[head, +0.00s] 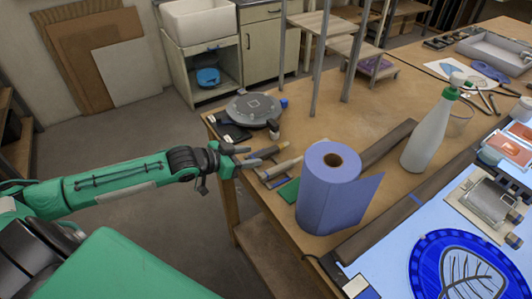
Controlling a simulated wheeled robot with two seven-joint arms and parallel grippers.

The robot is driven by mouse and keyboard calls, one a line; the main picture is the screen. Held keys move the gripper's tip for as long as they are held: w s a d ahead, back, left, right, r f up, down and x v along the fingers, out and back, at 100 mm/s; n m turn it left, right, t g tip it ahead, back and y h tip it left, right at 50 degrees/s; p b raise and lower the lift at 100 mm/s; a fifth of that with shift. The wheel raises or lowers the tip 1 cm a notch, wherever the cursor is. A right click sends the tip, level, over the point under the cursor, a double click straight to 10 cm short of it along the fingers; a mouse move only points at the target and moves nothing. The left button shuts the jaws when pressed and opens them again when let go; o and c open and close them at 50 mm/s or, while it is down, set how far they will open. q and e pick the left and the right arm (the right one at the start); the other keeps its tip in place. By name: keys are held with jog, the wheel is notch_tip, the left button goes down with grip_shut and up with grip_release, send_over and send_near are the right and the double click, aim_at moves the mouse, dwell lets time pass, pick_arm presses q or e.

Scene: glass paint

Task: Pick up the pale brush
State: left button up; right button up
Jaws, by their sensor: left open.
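The pale brush (284,168) lies on the wooden table near its left edge, just left of the blue paper roll. A second, darker tan brush-like tool (268,152) lies beside it, slightly farther back. My left gripper (250,156) reaches in from the left at the table's edge. It is open, with its fingers pointing right toward the two tools. No tool is clearly between the fingers; whether a finger touches one is too small to tell. My right gripper is not in view.
A blue paper roll (325,200) stands close right of the brush. A green flat piece (289,190) lies in front of it. A grey round turntable (253,109) sits behind. A white spray bottle (428,138) stands farther right, near a blue glass plate (425,265).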

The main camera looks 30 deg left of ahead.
aim_at(263, 152)
pick_arm(q)
jog(key=shift+w+d, duration=0.2)
jog(key=shift+w, duration=0.2)
jog(key=p+x, duration=0.1)
jog(key=x, duration=0.2)
jog(key=shift+w+d+p, duration=0.1)
jog(key=shift+w+p, duration=0.3)
jog(key=shift+w, duration=0.05)
jog(key=shift+w+d+f, duration=0.15)
jog(key=shift+f, duration=0.05)
grip_shut()
